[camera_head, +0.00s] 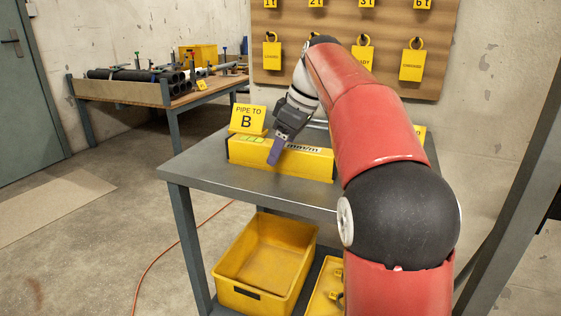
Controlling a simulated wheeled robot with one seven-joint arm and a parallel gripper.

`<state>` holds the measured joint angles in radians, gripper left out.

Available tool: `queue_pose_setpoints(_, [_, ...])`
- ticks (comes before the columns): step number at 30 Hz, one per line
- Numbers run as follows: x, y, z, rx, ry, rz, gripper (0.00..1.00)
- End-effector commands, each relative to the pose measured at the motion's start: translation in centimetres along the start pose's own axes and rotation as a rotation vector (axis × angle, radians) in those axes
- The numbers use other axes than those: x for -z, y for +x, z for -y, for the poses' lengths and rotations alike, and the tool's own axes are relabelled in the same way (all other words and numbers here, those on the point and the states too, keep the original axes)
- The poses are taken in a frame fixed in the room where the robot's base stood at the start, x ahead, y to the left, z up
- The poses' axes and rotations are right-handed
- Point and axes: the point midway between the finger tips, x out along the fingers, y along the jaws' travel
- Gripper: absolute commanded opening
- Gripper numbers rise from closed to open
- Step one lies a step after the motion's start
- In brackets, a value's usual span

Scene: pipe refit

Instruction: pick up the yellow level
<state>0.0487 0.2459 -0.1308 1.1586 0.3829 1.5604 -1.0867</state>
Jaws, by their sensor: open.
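The yellow level (307,165) is a long yellow bar lying on the grey metal table (195,168). It has a greenish vial patch at its left end and "mm/m" lettering on top. My gripper (275,155) reaches down over the level's left half, with purple fingers. The fingers overlap the level's front face in the picture; I cannot tell whether they touch it. Only one finger shows clearly, and nothing is seen held. My arm hides part of the table behind and right of the level.
A yellow "PIPE TO B" sign (247,120) stands close behind the level's left end. A yellow bin (262,262) sits on the lower shelf. A board with yellow tags (411,66) hangs behind. A bench with dark pipes (140,76) stands back left. The table's left front is clear.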

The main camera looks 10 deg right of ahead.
Motion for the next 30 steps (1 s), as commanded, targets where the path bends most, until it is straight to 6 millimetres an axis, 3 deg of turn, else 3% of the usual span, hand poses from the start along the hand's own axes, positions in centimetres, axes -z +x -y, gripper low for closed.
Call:
queue_pose_setpoints(3, [-0.1, 1.16, 0.03, -0.001, 0.001, 0.0, 0.64])
queue_pose_setpoints(11, [-0.07, 1.29, 0.01, -0.002, 0.001, 0.0, 0.64])
queue_pose_setpoints(24, [-0.04, 1.22, 0.02, -0.003, 0.001, -0.001, 0.08])
queue_pose_setpoints(30, [-0.02, 1.18, 0.02, -0.003, 0.001, -0.001, 0.08])
